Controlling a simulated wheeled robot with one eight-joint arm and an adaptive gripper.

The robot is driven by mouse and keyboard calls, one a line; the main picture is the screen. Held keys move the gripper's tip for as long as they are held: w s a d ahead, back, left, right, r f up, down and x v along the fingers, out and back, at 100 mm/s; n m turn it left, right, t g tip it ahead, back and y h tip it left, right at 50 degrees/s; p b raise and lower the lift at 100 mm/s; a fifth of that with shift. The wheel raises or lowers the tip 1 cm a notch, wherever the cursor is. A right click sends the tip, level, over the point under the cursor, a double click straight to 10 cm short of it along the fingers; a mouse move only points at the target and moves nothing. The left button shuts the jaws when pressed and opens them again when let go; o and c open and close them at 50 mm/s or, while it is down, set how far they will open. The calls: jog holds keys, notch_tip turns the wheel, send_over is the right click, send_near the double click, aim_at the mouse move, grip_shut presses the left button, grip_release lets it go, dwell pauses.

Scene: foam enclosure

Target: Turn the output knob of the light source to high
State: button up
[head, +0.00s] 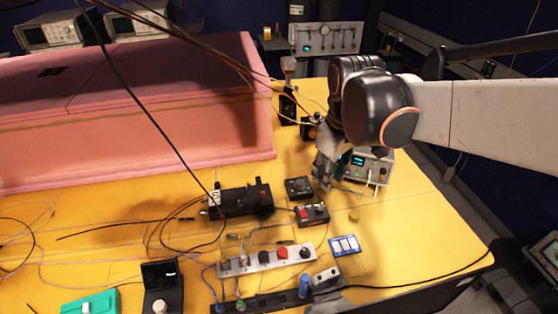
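A small grey instrument box (369,172) stands on the yellow table at the right, with a lit teal display, small knobs and light-coloured leads at its front. It looks like the light source, but its labels are too small to read. My gripper (322,178) points down just left of this box, near its front left edge. I cannot tell whether it touches the box. The fingers are small and dark, so their opening is unclear. My wrist and arm cover the area behind and above the box. I cannot read the output knob's setting.
Small black boxes (312,214) lie just in front of my gripper. A pink foam enclosure (130,125) fills the left. Loose cables cross the table. The table's right front is mostly clear.

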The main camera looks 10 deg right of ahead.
aim_at(320, 208)
jog(key=w+f+b, duration=0.1)
jog(key=f, duration=0.4)
jog(key=w+f+n+g+b, duration=0.1)
jog(key=f+b, duration=0.1)
jog(key=f, duration=0.3)
jog(key=w+d+f+n+b, duration=0.1)
jog(key=w+f, duration=0.1)
jog(key=f, duration=0.4)
jog(key=shift+g, duration=0.4)
grip_shut()
